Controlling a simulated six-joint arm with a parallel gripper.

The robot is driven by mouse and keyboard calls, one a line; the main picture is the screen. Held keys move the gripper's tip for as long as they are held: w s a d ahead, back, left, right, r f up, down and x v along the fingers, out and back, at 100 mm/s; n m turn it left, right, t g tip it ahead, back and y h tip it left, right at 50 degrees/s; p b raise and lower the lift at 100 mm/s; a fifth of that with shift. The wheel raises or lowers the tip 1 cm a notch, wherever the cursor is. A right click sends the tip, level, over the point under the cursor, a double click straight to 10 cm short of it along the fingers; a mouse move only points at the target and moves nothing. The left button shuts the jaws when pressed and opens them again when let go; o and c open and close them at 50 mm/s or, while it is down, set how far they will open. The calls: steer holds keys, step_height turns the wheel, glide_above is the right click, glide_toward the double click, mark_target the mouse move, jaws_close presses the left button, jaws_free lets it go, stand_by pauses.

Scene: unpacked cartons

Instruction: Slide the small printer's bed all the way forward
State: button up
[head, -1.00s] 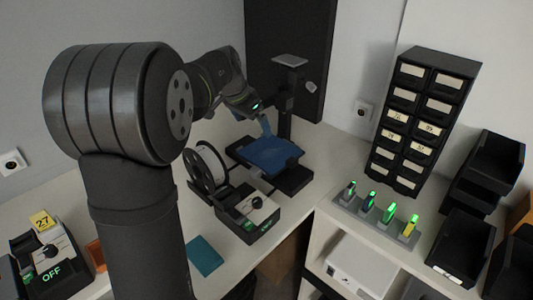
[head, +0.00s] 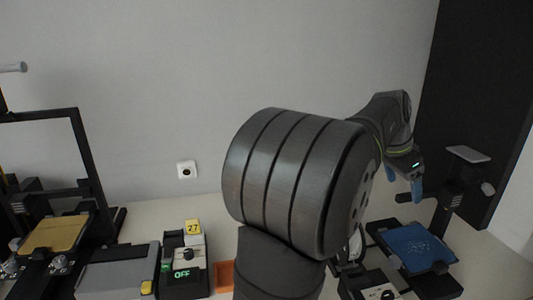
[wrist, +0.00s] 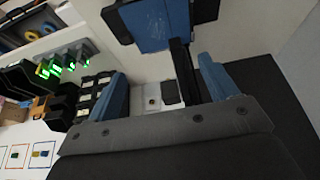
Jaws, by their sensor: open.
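The small printer (head: 446,196) stands at the right in the head view, with a thin black column and a small arm on top. Its blue bed (head: 420,247) sits over a black base, with base showing both behind and in front of it. In the wrist view the bed (wrist: 158,24) is at the top, beyond the fingertips. My gripper (head: 416,188) has blue fingers, is raised above the bed's rear side and does not touch it. In the wrist view my gripper (wrist: 162,70) is open and empty, with the printer's column between the fingers in the picture.
A larger printer (head: 82,150) with a yellow bed stands at the far left. Control boxes (head: 184,268) and an orange tray (head: 223,277) are on the table. A dark panel (head: 475,120) rises behind the small printer. My arm hides the middle.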

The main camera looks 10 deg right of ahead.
mark_target(396, 259)
steer(key=s+a+f, duration=0.1)
steer(key=a, duration=0.1)
steer(key=s+a+f, duration=0.1)
steer(key=a+f, duration=0.1)
steer(key=s+a+f, duration=0.1)
steer(key=s+a, duration=0.1)
steer(key=shift+a+f, duration=0.1)
steer(key=shift+f, duration=0.25)
steer(key=c, duration=0.5)
steer(key=x, duration=1.7)
steer(key=shift+s+f, duration=0.1)
steer(key=shift+f, duration=0.15)
steer(key=shift+c, duration=0.2)
